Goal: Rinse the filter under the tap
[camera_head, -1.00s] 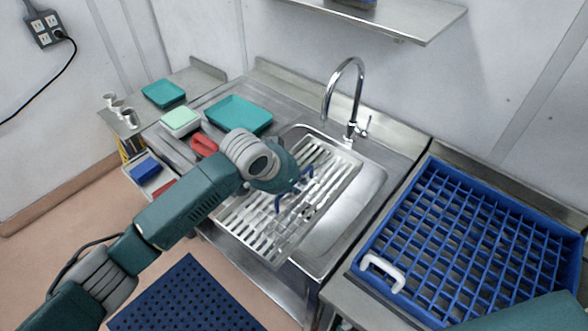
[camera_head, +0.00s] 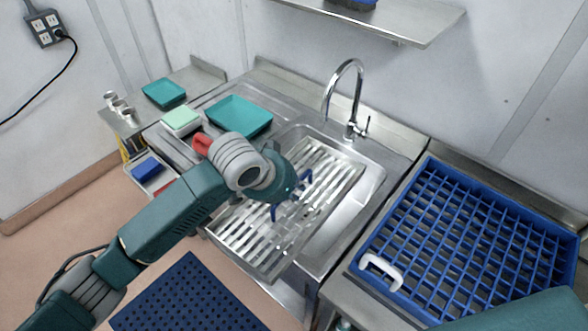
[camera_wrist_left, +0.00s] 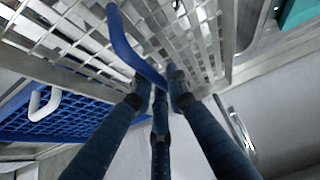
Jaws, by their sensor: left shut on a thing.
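The filter (camera_head: 248,239) is a silver metal panel of parallel slats with a blue handle. It is over the sink basin (camera_head: 352,208), its near edge reaching past the sink's front, and it looks tilted. My left gripper (camera_head: 291,196) is shut on the filter near its middle, at the blue handle. The left wrist view shows the fingers (camera_wrist_left: 160,88) closed at the curved blue handle (camera_wrist_left: 124,42), with the slats behind. The chrome tap (camera_head: 329,92) arches over the far side of the sink, above and behind the filter. No water is visible. My right gripper is out of view.
A blue grid rack (camera_head: 428,300) with a white handle (camera_head: 381,268) stands right of the sink. Teal trays (camera_head: 262,127) and a pale green block (camera_head: 180,118) are at the left. A shelf (camera_head: 405,22) hangs above. A blue perforated mat (camera_head: 190,295) lies on the floor.

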